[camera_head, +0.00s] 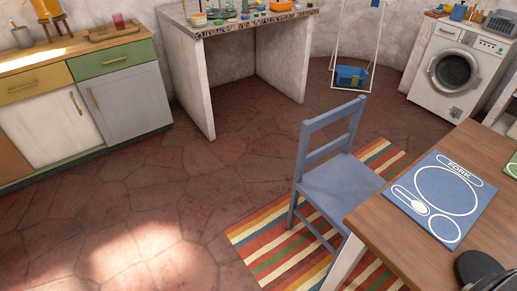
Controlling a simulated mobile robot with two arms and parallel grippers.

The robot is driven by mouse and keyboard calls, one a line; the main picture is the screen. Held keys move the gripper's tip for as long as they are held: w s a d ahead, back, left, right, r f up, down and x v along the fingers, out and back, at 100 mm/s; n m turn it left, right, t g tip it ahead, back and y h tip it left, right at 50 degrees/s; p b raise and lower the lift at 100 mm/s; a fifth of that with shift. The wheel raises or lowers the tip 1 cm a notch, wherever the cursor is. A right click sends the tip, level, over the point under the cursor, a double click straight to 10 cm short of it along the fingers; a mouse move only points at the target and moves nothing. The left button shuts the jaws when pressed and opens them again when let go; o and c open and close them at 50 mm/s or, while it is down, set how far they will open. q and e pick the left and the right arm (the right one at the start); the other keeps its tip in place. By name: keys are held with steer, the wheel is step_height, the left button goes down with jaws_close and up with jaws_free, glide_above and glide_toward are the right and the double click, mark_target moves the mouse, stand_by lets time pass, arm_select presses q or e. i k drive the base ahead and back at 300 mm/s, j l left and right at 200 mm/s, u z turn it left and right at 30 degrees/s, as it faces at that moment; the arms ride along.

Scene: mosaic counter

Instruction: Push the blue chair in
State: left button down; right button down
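The blue chair (337,181) stands upright on a striped rug, at the left edge of the wooden table (390,232). Its backrest (328,137) is on the far left side, away from the table. The right front part of its seat is close to or partly behind the table's corner; the tabletop hides some of its legs. Neither of my grippers shows in this view.
The striped rug (262,246) lies under the chair. A blue placemat (437,199) is on the table. A mosaic counter (240,22), a washing machine (455,67) and cabinets (120,98) line the walls. The tiled floor left of the chair is clear.

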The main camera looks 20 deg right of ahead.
mark_target(335, 187)
steer(key=i+j+u, duration=0.2)
steer(key=i, duration=1.45)
steer(key=i+z, duration=0.45)
steer(key=i+j+z, duration=0.1)
steer(key=i+z, duration=0.2)
steer(key=z, duration=0.2)
steer(key=i+j+z, duration=0.25)
steer(key=z, duration=0.2)
steer(key=i+j, duration=0.05)
steer(key=i, duration=0.05)
